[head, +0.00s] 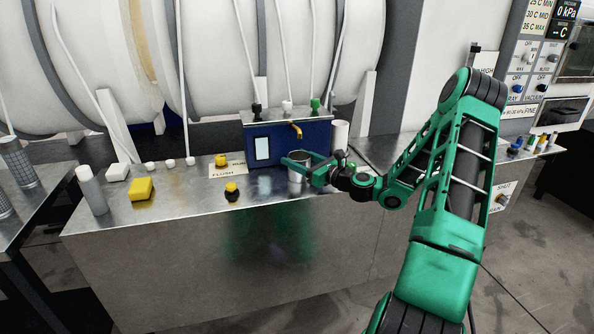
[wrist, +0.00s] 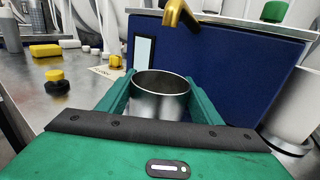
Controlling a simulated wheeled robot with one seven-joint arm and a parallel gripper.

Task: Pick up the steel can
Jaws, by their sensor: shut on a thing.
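The steel can (head: 296,174) stands upright on the steel bench, in front of the blue dispenser box. In the wrist view the open-topped can (wrist: 160,100) sits between the two green fingers, and its inside looks empty. My gripper (head: 298,166) is shut on the can from the right side. The wrist view shows the can's upper part; its base is hidden behind the gripper body. I cannot tell whether the can touches the bench.
The blue box (head: 262,152) with a brass spout (head: 297,131) stands close behind the can. A white cylinder (head: 340,136) is right of it. A yellow-and-black knob (head: 232,191), a yellow block (head: 141,189) and a grey cylinder (head: 92,190) stand to the left.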

